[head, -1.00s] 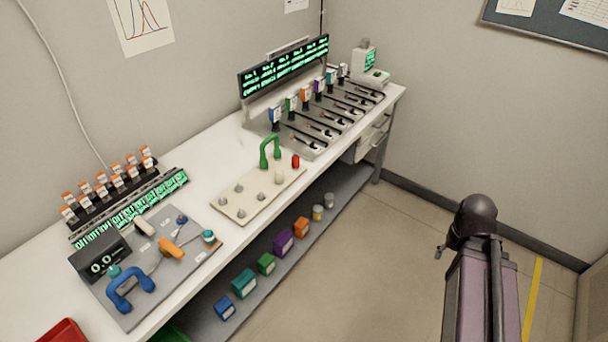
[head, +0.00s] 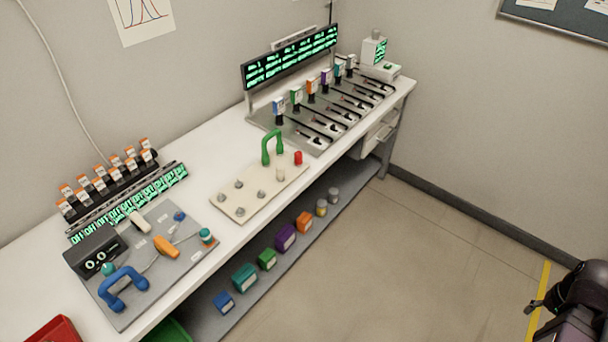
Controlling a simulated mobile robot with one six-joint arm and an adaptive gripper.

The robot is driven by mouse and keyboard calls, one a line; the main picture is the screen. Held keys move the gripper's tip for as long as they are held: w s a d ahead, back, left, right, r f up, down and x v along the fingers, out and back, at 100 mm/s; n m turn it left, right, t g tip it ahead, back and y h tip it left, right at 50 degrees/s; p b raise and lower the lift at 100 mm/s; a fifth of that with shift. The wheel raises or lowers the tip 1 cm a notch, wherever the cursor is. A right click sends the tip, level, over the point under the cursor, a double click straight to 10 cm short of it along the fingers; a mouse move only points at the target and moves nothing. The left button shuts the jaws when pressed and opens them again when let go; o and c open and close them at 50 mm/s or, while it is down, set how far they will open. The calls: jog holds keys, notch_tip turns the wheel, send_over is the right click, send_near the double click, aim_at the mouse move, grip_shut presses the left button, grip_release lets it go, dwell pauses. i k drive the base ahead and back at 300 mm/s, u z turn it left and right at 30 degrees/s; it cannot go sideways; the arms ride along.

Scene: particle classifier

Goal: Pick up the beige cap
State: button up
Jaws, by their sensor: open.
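The beige cap (head: 281,174) appears as a small pale upright cylinder on the cream board (head: 240,209) at the middle of the bench. It stands just left of and in front of a red cap (head: 298,158), and near the foot of a green handle (head: 272,148). My gripper (head: 532,306) shows only as a small dark tip beside my arm at the lower right edge. It is open, with nothing seen in it. It is far to the right of the bench and apart from the cap.
Several metal knobs sit on the cream board. A grey panel (head: 190,262) with a blue handle (head: 123,289) lies to the left. A row of slotted stations (head: 325,138) stands behind right. Coloured boxes sit on the lower shelf (head: 205,322). The floor (head: 420,250) before the bench is clear.

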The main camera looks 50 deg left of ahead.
aim_at(280, 170)
jog(key=z, duration=0.25)
jog(key=k, duration=1.2)
jog(key=u, duration=1.8)
jog(key=i, duration=0.65)
jog(key=z, duration=0.15)
